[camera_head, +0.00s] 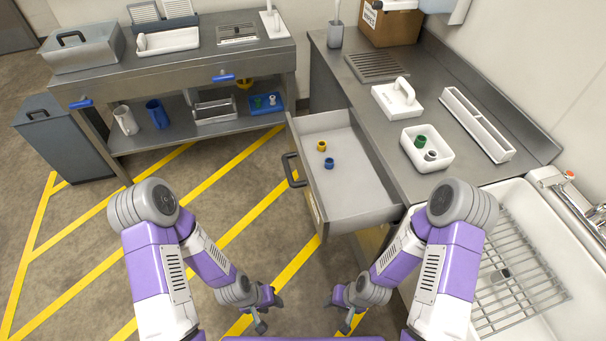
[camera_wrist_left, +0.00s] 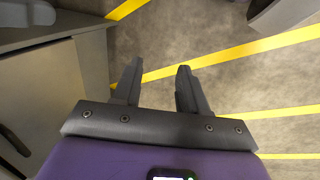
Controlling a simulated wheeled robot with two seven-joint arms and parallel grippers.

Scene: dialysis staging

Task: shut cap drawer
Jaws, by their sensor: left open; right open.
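The cap drawer (camera_head: 350,205) is pulled out from under the right-hand counter in the head view. A yellow cap (camera_head: 321,146) and a blue cap (camera_head: 329,163) lie inside it. Its dark handle (camera_head: 292,170) is on the left-facing front. My left gripper (camera_head: 268,312) is below and left of the drawer in the picture, apart from it. In the left wrist view its two fingers (camera_wrist_left: 160,88) are spread with nothing between them. My right gripper (camera_head: 341,308) is below the drawer in the picture, apart from it, and open; its fingertips are small in view.
A sink (camera_head: 545,250) is at right. Open floor with yellow stripes lies left of the drawer.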

